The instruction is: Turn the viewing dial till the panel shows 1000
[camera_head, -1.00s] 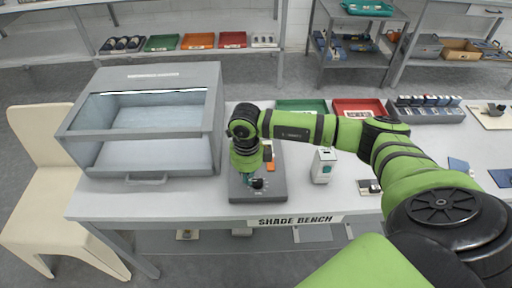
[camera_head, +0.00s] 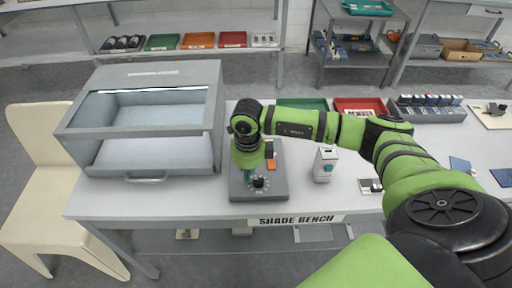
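The black viewing dial (camera_head: 259,182) sits near the front of a dark grey control box (camera_head: 276,190) on the bench, with pale marks around it. An orange piece (camera_head: 271,162) is on the box behind the dial. My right gripper (camera_head: 248,177) points down over the box, just left of and behind the dial, and looks apart from it. Its fingers are small and partly hidden by the wrist, so its opening is unclear. No reading of 1000 is legible. My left gripper is not in view.
A grey viewing cabinet (camera_head: 146,172) stands left of the box. A white container with a green mark (camera_head: 325,165) stands to the right. Green (camera_head: 302,104) and red (camera_head: 359,106) trays lie behind my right arm. The bench front is clear beside the "SHADE BENCH" label (camera_head: 287,220).

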